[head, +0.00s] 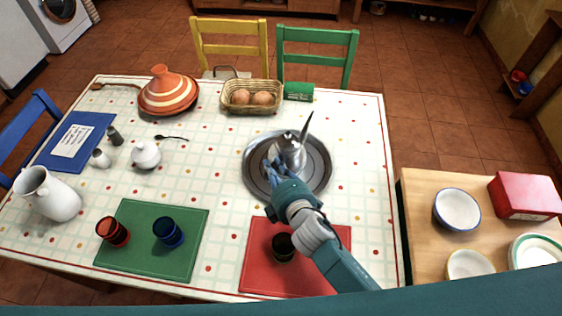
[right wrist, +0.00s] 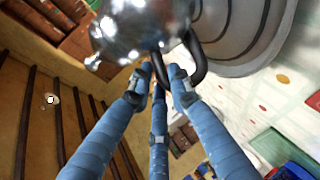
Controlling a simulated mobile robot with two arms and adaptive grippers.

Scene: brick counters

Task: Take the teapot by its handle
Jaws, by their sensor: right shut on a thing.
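My right gripper (head: 274,167) reaches to the near left side of the teapot. In the right wrist view, the teapot's polished body (right wrist: 135,28) fills the top, and its dark curved handle (right wrist: 197,62) passes between the blue fingers of my right gripper (right wrist: 160,72), which is shut on it. In the head view the handle is hidden behind the gripper. My left gripper is in neither view.
A red mat (head: 258,262) with a dark cup (head: 284,247) lies under my right arm. A green mat (head: 140,262) holds a red cup (head: 112,232) and a blue cup (head: 168,232). A bread basket (head: 235,106) stands behind the tray. The table's right part is clear.

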